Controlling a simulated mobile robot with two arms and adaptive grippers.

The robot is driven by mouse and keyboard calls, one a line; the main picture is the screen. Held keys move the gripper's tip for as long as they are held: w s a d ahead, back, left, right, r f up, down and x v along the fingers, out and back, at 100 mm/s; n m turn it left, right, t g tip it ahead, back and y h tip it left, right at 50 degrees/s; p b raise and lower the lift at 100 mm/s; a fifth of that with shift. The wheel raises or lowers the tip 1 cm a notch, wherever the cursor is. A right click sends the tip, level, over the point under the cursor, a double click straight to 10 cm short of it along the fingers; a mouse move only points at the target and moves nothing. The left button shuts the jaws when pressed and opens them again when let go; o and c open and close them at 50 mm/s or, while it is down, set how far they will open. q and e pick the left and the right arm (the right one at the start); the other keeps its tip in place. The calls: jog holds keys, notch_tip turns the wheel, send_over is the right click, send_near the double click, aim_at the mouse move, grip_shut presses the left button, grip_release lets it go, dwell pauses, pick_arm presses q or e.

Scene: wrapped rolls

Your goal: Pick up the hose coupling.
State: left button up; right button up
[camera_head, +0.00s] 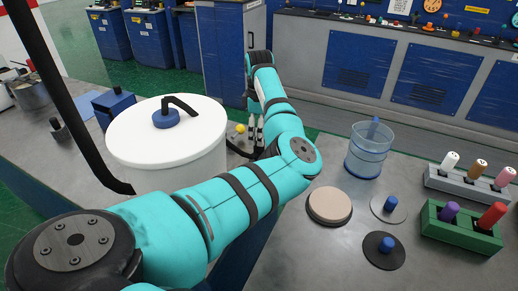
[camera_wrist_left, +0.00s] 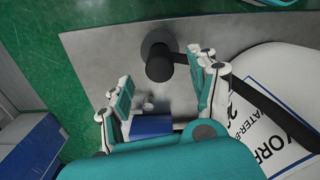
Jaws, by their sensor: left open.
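A dark round piece with a short side arm, which looks like the hose coupling (camera_wrist_left: 158,62), stands on the grey surface in the left wrist view. It lies beyond and between my left fingers, not visibly gripped. My left gripper (camera_head: 255,133) is partly hidden beside the white drum in the head view. In the left wrist view its two fingers (camera_wrist_left: 165,82) are spread apart. I cannot make out the coupling in the head view. My right gripper is not in view.
The white drum (camera_head: 150,135) with a blue cap stands close left of the gripper. A clear blue container (camera_head: 367,150), a beige disc (camera_head: 329,205), a green rack (camera_head: 455,230) and a grey rack (camera_head: 465,188) stand at the right. A black pole or hose (camera_head: 75,100) crosses at left.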

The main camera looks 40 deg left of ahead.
aim_at(259, 152)
pick_arm(q)
notch_tip(259, 152, down, 5)
jog(key=shift+p, duration=0.55)
jog(key=c, duration=1.1)
jog(key=shift+c, duration=0.3)
jog(key=shift+a+r, duration=0.1)
jog(key=shift+r, duration=0.05)
